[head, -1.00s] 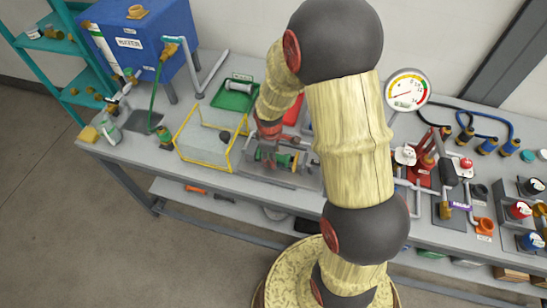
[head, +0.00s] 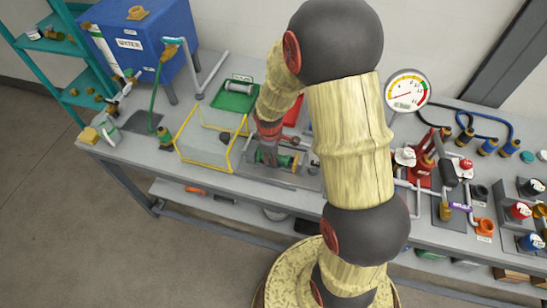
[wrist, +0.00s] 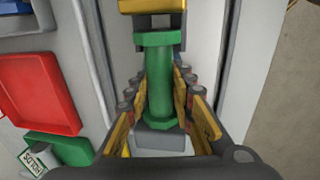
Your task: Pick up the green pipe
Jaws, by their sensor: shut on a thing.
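The green pipe (head: 284,160) lies level in a grey fixture on the bench, partly hidden by my gripper (head: 268,150) in the head view. In the wrist view the green pipe (wrist: 160,85) runs up the middle, with a flange at its far end. My gripper (wrist: 158,98) has its yellow-lined fingers on both sides of the pipe and is shut on it. A dark bracket and a brass-coloured part (wrist: 152,6) stand at the far flange. A grey block (wrist: 160,138) is at the near end. I cannot tell whether the pipe is clear of the fixture.
A yellow-framed clear box (head: 203,164) stands just left of the fixture. A green tray (head: 235,100) and a red tray (wrist: 36,90) lie behind. A round gauge (head: 407,90) and piping stand to the right. The bench's front edge is close.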

